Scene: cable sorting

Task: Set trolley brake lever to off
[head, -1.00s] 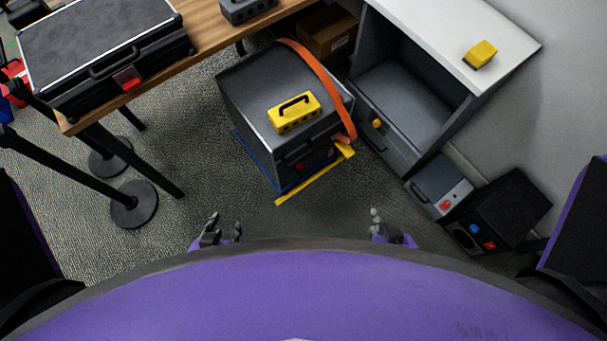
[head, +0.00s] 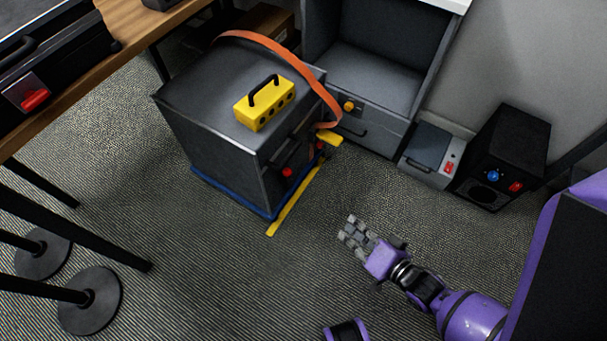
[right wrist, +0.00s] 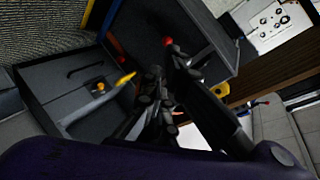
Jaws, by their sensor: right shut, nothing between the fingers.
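The trolley is a dark grey box (head: 215,120) on a blue base (head: 232,198) with a yellow edge strip. A short yellow lever (head: 329,138) sticks out at its right front side, beside the orange strap. I cannot tell its setting. It seems to show in the right wrist view as a yellow bar (right wrist: 125,79). My right gripper (head: 352,231) is shut and empty, over the floor in front of the trolley and apart from the lever. Its dark fingers (right wrist: 158,98) fill the middle of the right wrist view. My left gripper is not in view.
A grey cabinet (head: 375,135), a small grey box (head: 428,150) and a black box (head: 508,150) stand right. Black posts stand left. Floor before the trolley is clear.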

